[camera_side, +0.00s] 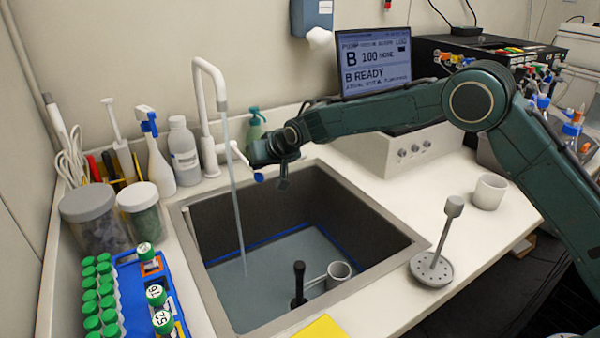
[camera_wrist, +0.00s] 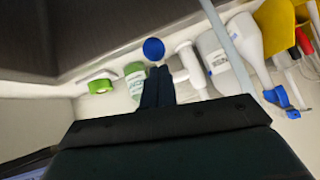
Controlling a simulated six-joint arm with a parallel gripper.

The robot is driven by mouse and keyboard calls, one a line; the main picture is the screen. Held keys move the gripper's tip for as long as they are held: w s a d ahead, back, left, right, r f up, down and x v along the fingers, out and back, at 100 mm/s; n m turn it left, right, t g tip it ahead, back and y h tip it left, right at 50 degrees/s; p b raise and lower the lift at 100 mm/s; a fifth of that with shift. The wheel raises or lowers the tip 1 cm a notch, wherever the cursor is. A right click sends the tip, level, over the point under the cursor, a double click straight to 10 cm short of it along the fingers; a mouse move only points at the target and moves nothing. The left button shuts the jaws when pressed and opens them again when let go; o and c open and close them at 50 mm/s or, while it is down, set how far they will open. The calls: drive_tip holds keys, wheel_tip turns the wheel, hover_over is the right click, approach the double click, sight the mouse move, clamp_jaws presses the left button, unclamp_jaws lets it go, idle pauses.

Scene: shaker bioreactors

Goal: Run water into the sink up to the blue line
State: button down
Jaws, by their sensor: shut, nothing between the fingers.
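The white tap (camera_side: 208,85) stands behind the sink (camera_side: 200,268), and a stream of water (camera_side: 237,200) runs from its spout into the basin. Water (camera_side: 260,268) covers the basin floor. The blue line (camera_side: 270,241) shows on the far and right walls, very close above the water's edge. The tap's white lever (camera_side: 240,155) ends in a blue knob (camera_side: 258,177). My gripper (camera_side: 266,163) is beside this knob, above the sink's back edge. In the wrist view the shut, empty fingers (camera_wrist: 157,82) point at the blue knob (camera_wrist: 153,49); contact is unclear.
A mug (camera_side: 338,272) and a black upright piece (camera_side: 299,280) stand in the basin. Bottles (camera_side: 183,150), jars (camera_side: 92,215) and a rack of green-capped tubes (camera_side: 135,290) crowd the left. A green bottle (camera_side: 254,125) stands behind my gripper. A drain plug (camera_side: 432,268) sits on the right counter.

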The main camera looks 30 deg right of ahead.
drive_tip(key=shift+f, duration=0.2)
wheel_tip(320, 180, down, 2)
drive_tip(key=shift+s+f, duration=0.1)
idle(0.4)
drive_tip(key=shift+r, duration=0.25)
drive_tip(key=shift+s+d+r, duration=0.1)
drive_tip(key=shift+d+r, duration=0.05)
drive_tip(key=shift+r, duration=0.4)
drive_tip(key=v, duration=1.2)
drive_tip(key=shift+d, duration=0.1)
idle(5.1)
